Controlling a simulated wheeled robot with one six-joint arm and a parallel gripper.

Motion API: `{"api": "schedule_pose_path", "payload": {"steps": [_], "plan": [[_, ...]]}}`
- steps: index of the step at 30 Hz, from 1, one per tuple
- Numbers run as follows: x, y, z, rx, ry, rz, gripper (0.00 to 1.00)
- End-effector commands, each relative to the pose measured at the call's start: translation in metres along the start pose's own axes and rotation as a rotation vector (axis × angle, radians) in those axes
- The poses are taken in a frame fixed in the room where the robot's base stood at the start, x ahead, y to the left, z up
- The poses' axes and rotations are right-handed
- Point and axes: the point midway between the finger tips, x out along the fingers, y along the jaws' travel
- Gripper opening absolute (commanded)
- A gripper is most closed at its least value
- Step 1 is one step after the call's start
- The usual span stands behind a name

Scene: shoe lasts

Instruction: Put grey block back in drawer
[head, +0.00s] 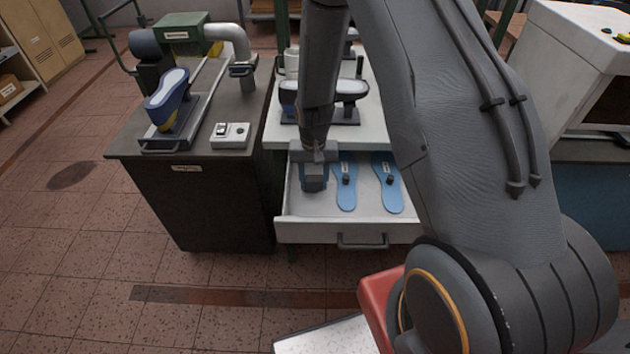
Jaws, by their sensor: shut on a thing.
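The white drawer (300,231) is pulled open below the white-topped bench in the head view. My gripper (314,170) points down over the left part of the drawer. It is shut on a dark grey block (314,183). The gripper hides part of the block, and I cannot tell whether the block touches the drawer floor.
Two blue sole-shaped pieces (345,190) with small dark knobs lie in the drawer, right of my gripper. A shoe last on a stand (345,112) is on the bench above. A dark cabinet (200,200) stands close on the left.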

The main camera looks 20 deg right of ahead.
Motion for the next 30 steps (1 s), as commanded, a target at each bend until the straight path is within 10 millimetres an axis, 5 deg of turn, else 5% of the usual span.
{"api": "schedule_pose_path", "payload": {"steps": [16,17,19,30], "plan": [[0.0139,-0.0002,0.0005,-0.001,0.0,0.0,0.18],[0.0132,-0.0002,0.0005,-0.001,0.0,0.0,0.47],[0.0128,-0.0001,0.0006,-0.001,0.0,0.0,0.59],[0.0096,-0.0002,0.0005,-0.001,0.0,0.0,0.61]]}}
